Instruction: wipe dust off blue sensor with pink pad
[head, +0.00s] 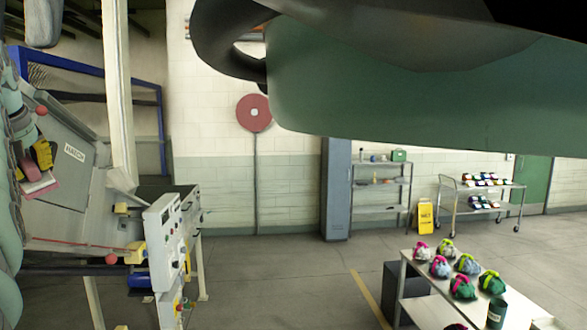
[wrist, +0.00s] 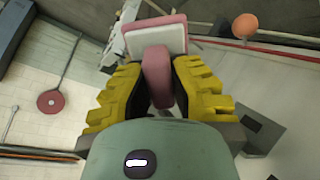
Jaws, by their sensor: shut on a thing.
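My gripper (wrist: 158,80) has yellow ribbed fingers and is shut on the pink handle of the pink pad (wrist: 162,28). The pad has a pale layer and sits just beyond the fingertips. In the head view, my gripper (head: 42,156) is at the left edge with the pad (head: 38,184) below it, in front of a sloped grey panel. A small blue block (head: 139,279) sits under a yellow part on the machine, lower and to the right of my gripper. It may be the blue sensor. I cannot make out any dust on it.
The grey machine panel (head: 78,190) carries a HATCH label and a red rail with red balls. A control box (head: 163,245) stands right of the blue block. A table (head: 425,285) with several bags is at the lower right. Open floor lies between.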

